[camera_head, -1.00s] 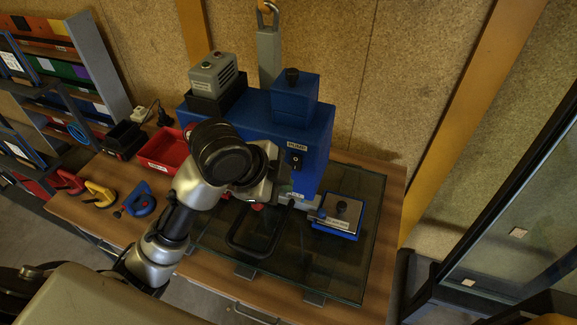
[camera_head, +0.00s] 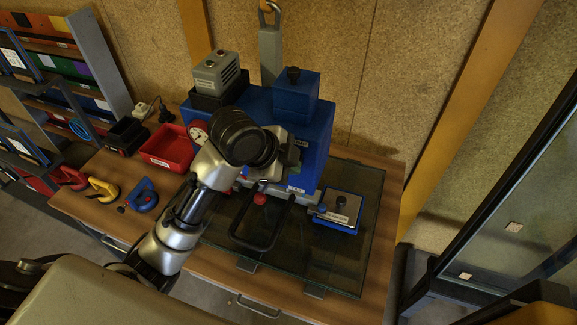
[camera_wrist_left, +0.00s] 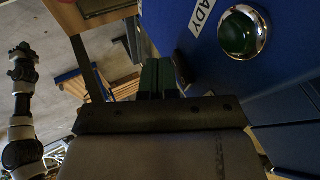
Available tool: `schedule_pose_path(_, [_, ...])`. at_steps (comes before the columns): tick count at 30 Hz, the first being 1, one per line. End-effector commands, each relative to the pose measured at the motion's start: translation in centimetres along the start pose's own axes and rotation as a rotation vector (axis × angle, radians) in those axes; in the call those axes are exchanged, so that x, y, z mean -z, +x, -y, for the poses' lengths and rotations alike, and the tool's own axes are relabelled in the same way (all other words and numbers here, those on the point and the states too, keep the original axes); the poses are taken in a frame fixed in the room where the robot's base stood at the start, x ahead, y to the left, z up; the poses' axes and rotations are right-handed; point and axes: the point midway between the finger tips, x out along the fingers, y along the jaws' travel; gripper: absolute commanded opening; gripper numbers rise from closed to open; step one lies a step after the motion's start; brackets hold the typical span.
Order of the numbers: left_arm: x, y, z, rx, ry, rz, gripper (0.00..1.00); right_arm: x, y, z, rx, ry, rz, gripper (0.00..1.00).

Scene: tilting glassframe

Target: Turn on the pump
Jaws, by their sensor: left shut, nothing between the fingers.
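The blue pump unit (camera_head: 314,150) stands at the back of the wooden workbench, a blue box on its top right. Its PUMP label and black switch, on the front at the right, are now mostly covered by my left gripper (camera_head: 293,158). That gripper is shut and empty, at the pump's front face. In the left wrist view, my shut dark green fingers (camera_wrist_left: 160,78) lie left of the blue panel. A round green ready lamp (camera_wrist_left: 243,32) with a chrome rim is on that panel. I cannot tell whether the fingers touch the switch. My right gripper is not in view.
A glass pane (camera_head: 330,262) lies on the bench with a black frame handle (camera_head: 240,243) and a small blue device (camera_head: 335,224) on it. A red tray (camera_head: 168,146) and several suction cups (camera_head: 141,195) are at the left. A dark frame with glass stands at the right.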

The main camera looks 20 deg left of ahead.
Motion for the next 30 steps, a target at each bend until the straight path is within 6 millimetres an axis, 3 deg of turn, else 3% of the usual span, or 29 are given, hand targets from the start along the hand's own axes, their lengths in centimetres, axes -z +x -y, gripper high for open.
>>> schedule_pose_path(15, [0.7,-1.3,0.7,0.000,0.000,0.000,0.00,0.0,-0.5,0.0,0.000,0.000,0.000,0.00])
schedule_pose_path(30, [0.7,-1.1,0.7,-0.001,0.001,0.001,0.00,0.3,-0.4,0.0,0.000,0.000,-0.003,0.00])
